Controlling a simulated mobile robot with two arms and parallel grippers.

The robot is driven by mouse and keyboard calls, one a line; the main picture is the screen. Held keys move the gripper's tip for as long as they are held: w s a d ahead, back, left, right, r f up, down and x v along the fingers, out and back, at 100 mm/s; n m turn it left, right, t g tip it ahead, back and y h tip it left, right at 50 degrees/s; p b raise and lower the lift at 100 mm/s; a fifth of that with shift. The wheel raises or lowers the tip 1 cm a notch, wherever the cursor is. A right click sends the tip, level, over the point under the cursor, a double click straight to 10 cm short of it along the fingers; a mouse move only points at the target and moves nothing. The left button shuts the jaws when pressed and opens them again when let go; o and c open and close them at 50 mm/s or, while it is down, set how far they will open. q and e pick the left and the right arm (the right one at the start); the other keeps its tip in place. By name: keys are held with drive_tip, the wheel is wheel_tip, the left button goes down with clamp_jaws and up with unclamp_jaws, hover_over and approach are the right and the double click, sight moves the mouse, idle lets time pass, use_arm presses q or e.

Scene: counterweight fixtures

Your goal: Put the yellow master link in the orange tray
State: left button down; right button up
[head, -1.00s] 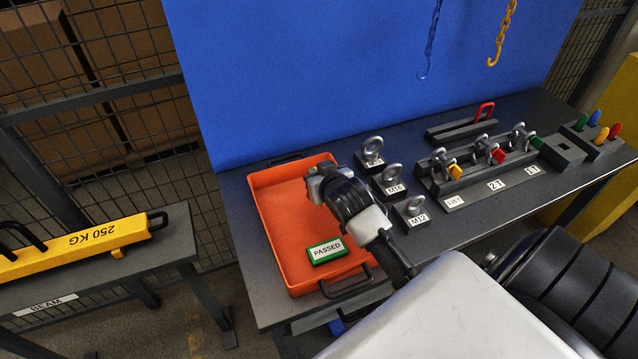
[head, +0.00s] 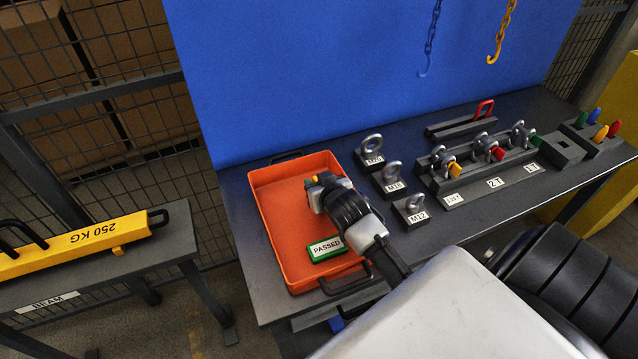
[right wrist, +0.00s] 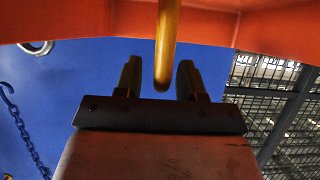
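The yellow master link (head: 315,178) shows as a small yellow bit at the tip of my right gripper (head: 318,190), inside the orange tray (head: 272,222). In the right wrist view the link (right wrist: 166,45) is a yellow bar whose end lies between the two fingers of my right gripper (right wrist: 160,80), with a gap on each side. The fingers are open. The link's other end runs out of the top of that view against the orange tray (right wrist: 205,25); how it rests is hidden. My left gripper is not in view.
A green PASSED block (head: 326,248) lies in the tray's near part. Eye bolts on blocks (head: 392,180) stand close to the tray's right. A shackle rack (head: 480,165) is further right. A blue panel (head: 340,70) with hanging chains stands behind. A yellow beam (head: 85,240) is at left.

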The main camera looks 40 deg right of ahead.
drive_tip(key=shift+r, duration=0.1)
drive_tip(key=shift+s+r, duration=0.1)
drive_tip(key=b+v, duration=0.1)
drive_tip(key=v, duration=1.1)
